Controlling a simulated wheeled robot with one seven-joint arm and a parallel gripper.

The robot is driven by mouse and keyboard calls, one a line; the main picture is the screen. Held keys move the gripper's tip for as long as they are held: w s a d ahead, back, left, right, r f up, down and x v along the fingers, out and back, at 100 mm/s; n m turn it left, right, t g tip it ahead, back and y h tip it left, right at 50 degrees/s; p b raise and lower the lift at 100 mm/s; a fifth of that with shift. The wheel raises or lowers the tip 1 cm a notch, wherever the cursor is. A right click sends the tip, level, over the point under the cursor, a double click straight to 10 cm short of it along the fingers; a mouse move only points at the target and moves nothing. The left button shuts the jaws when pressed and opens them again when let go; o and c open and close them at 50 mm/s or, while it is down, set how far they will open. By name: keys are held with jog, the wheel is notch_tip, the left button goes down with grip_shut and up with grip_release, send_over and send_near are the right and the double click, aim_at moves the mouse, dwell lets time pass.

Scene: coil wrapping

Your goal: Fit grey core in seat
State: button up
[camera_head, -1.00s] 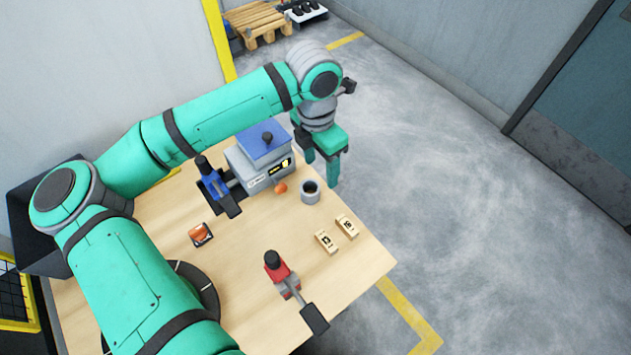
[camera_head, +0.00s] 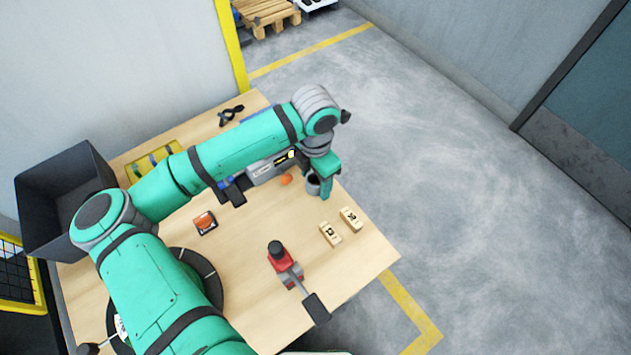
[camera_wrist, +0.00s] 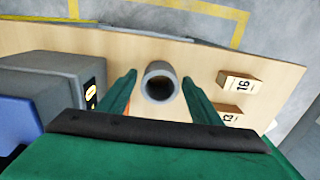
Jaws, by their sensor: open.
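The grey core (camera_head: 312,185) is a short hollow cylinder standing upright on the wooden table, partly hidden by my gripper. In the wrist view the grey core (camera_wrist: 159,72) shows its dark round opening between the fingertips, with a gap on each side. My gripper (camera_head: 325,188) is open at the core, near the table's far right edge; its two green fingers also show in the wrist view (camera_wrist: 159,80). I cannot tell which part is the seat.
Two blocks (camera_head: 340,226) marked with numbers lie to the right. A red clamp (camera_head: 282,263) stands nearer. A black bin (camera_head: 65,200) is at left.

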jog(key=shift+f, duration=0.3)
jog(key=c, duration=1.1)
jog(key=shift+r, duration=0.1)
